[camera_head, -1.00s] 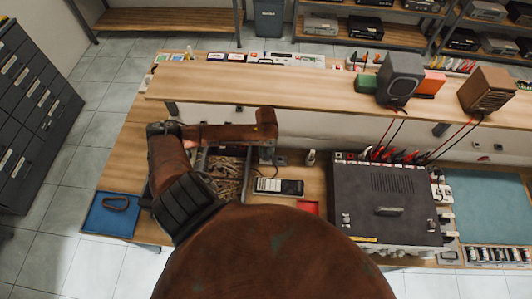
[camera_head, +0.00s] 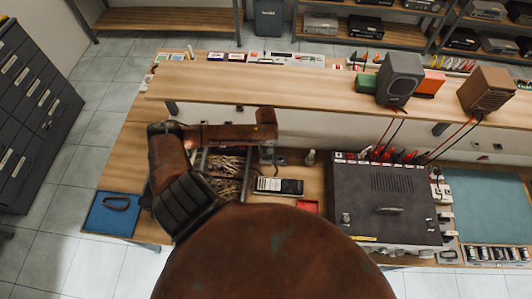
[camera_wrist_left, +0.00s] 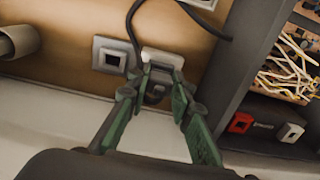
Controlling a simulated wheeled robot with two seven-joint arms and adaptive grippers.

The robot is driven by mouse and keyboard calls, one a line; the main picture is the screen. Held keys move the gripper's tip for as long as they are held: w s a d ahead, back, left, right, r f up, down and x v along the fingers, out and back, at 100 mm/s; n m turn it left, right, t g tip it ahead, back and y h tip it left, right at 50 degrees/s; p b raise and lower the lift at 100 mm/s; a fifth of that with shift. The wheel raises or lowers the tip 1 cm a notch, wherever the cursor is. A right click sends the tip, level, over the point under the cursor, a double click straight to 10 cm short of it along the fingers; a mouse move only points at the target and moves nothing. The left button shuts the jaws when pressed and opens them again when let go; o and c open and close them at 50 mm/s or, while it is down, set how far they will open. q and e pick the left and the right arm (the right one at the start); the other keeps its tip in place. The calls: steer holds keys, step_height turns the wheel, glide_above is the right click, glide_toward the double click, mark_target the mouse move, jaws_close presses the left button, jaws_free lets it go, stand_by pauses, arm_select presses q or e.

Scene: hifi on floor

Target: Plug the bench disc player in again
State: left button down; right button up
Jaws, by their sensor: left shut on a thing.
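My left gripper (camera_head: 267,152) reaches over the back of the bench, close to the panel under the raised shelf; its fingers are small in the head view. In the left wrist view its green fingers (camera_wrist_left: 159,80) are shut on a small dark plug (camera_wrist_left: 154,97). The fingertips are right at a white socket (camera_wrist_left: 162,60); I cannot tell whether the plug sits in it. My right gripper is not in view.
A dark cable (camera_wrist_left: 134,22) runs close to the sockets. A tray of wires (camera_wrist_left: 285,65) with a dark wall stands to their right. A meter (camera_head: 278,186) and a red tray (camera_head: 308,207) lie on the bench.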

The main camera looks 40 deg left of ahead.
arm_select(q)
steer(key=shift+p, duration=0.3)
stand_by(0.5)
steer(key=shift+p, duration=0.3)
stand_by(1.2)
steer(key=shift+f+p, duration=0.2)
steer(key=shift+p, duration=0.8)
stand_by(2.1)
steer(key=c, duration=1.6)
jaws_free()
steer(key=shift+r+p, duration=3.35)
steer(key=shift+r, duration=5.15)
